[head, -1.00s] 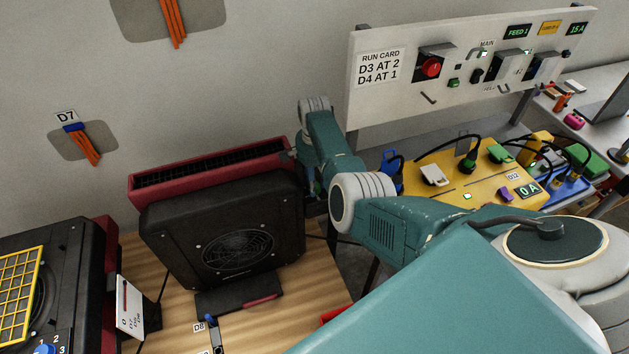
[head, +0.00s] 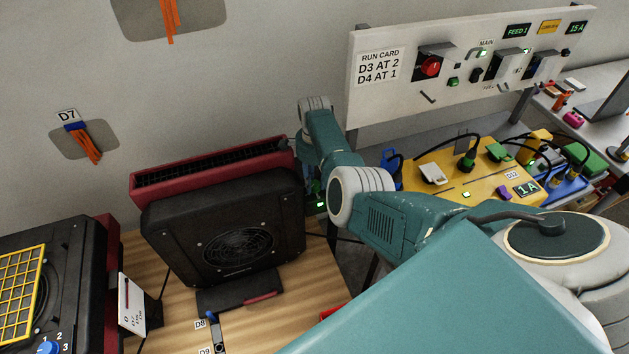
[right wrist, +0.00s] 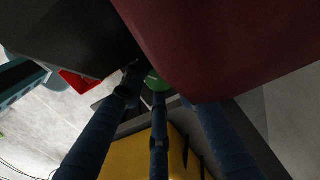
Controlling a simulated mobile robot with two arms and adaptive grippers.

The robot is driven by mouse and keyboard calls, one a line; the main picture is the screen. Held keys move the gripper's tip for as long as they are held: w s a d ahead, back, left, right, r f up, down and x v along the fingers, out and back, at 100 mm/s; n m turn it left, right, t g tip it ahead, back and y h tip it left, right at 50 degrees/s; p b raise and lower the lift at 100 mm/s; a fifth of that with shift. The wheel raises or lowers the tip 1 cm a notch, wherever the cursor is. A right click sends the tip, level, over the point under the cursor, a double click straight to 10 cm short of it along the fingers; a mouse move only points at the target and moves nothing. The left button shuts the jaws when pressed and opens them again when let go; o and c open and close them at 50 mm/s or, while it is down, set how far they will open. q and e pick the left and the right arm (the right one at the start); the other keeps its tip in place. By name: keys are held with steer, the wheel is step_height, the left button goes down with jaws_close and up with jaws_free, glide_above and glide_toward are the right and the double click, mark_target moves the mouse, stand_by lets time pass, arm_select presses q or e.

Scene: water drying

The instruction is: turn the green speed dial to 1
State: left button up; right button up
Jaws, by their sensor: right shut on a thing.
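The green dial (right wrist: 155,80) shows in the right wrist view, small and partly covered by my fingers, beside the dark red housing. My right gripper (right wrist: 150,92) is shut on it, with its dark blue fingers reaching up from the bottom of that view. In the head view my right arm bends behind the right side of the black and dark red fan unit (head: 236,240), and the fingertips are hidden there. A small green light (head: 320,205) glows at that side. The dial's numbers cannot be read. My left gripper is not in view.
A yellow power box (head: 440,190) with plugs and a display (head: 527,188) reading 1 A stands at the right. Above it is a white panel (head: 470,75) with a run card (head: 379,68) reading D3 AT 2, D4 AT 1. Another black unit with a yellow grille (head: 20,290) stands left.

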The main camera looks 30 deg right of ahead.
mark_target(314, 183)
steer(key=shift+w, duration=0.1)
steer(key=o, duration=0.9)
steer(key=shift+r, duration=0.1)
steer(key=shift+c, duration=0.2)
step_height(314, 183, up, 12)
stand_by(0.3)
